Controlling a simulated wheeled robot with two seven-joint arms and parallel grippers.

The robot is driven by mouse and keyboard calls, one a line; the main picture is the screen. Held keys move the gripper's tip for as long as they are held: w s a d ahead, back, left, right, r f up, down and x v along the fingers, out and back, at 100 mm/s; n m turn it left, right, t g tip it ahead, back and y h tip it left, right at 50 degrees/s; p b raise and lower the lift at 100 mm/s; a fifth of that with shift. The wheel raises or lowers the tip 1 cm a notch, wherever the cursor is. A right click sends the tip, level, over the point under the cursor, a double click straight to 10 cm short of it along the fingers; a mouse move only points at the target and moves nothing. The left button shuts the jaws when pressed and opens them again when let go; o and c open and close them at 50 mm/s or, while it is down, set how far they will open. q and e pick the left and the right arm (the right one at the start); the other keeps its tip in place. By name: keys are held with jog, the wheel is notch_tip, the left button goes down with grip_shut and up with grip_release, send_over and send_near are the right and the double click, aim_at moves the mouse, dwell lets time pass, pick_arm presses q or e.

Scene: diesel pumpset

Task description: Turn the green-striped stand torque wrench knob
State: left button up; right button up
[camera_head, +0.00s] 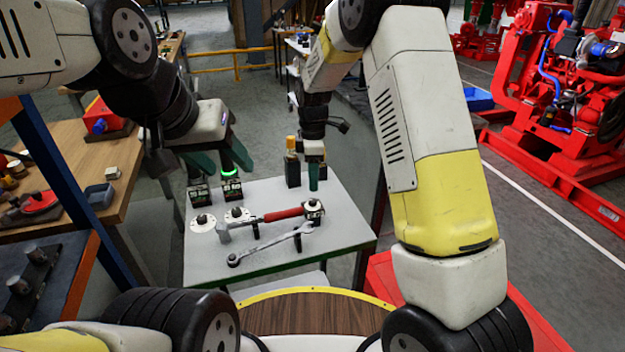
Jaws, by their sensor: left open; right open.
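Two small dark stands are at the back left of the grey table (345,232). The knob is mostly hidden by the fingers. My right gripper (313,185) points down over the table's back right and holds nothing visible.
A dark and yellow object (292,168) stands at the back, beside my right gripper. A wooden workbench (120,165) is at left, a red pumpset (560,110) at right.

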aim_at(313, 200)
notch_tip(313, 200, down, 8)
jog(key=shift+r, duration=0.25)
grip_shut()
